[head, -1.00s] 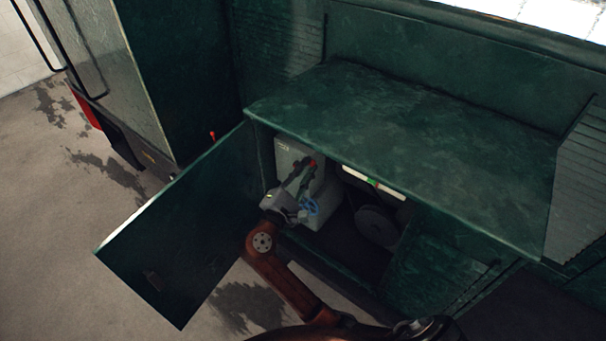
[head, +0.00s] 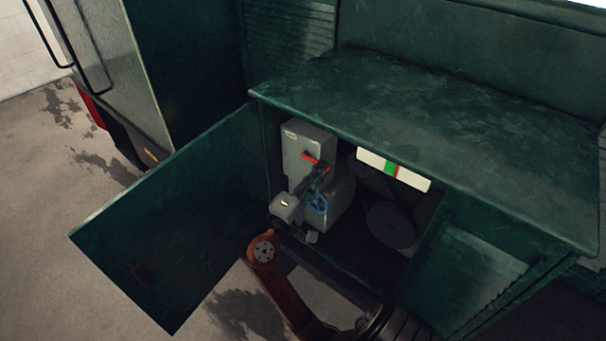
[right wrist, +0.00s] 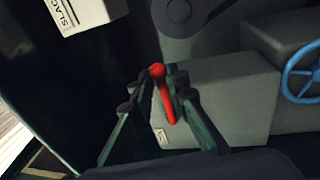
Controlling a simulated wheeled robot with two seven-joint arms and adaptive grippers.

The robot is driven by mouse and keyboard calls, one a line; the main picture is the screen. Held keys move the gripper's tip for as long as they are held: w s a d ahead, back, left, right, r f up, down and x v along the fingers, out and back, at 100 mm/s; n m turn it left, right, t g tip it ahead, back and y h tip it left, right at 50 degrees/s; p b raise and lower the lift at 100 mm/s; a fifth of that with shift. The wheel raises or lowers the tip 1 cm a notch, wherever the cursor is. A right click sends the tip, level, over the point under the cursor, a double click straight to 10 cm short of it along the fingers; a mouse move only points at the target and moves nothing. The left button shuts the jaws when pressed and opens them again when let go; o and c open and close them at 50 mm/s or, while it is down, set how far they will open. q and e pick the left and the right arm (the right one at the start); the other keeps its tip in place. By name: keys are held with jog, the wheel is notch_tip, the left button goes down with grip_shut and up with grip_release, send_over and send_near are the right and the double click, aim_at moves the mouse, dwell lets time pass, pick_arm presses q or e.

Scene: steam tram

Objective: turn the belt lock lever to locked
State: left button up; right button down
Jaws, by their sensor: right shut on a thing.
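The red belt lock lever (head: 309,157) is in front of a grey box (head: 296,150) inside the open green cabinet. In the right wrist view, the lever (right wrist: 165,95) stands between my right gripper's two dark fingers (right wrist: 155,92), its round knob towards the fingertips. My right gripper (head: 321,172) is shut on the lever, reaching into the cabinet from below. A white plate (right wrist: 78,14) with partly visible lettering starting "SLAC" shows at the wrist view's top left. My left gripper is not in view.
A blue handwheel (head: 317,204) sits beside the gripper, also seen in the right wrist view (right wrist: 302,72). A white box with a green band (head: 412,178) and a dark round wheel (head: 391,224) are to the right. The open cabinet door (head: 175,225) stands left of my arm.

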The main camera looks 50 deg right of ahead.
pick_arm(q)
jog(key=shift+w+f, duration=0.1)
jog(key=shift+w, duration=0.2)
pick_arm(e)
jog(key=shift+f, duration=0.1)
jog(key=c, duration=2)
grip_release()
jog(key=shift+c, duration=0.2)
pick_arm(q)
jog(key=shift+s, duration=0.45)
pick_arm(e)
jog(key=v, duration=0.7)
jog(key=shift+a, duration=0.25)
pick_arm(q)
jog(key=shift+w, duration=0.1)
